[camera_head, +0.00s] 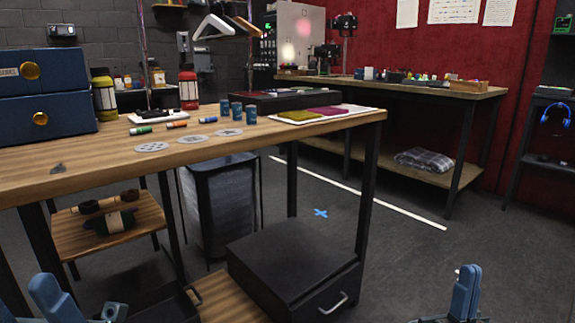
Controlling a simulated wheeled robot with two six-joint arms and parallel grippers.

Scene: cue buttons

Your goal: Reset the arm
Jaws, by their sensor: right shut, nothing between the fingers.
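My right gripper (466,292) is at the bottom right of the head view. Its blue fingers point up and are shut with nothing between them, over the dark floor and clear of the table. My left gripper (50,298) is at the bottom left, in front of the table and below its top. It is partly cut off by the picture's lower edge, so its opening cannot be judged. Neither gripper touches an object. Several grey discs (193,139) with markings lie flat near the front of the wooden table (90,168).
On the table are blue drawers (38,112), markers (178,124), blue cups (237,109) and coloured cloths (305,116). Below are a bin (222,200), a stool-like shelf (140,218) and a black drawer box (290,262). The floor at the right (410,255) is clear.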

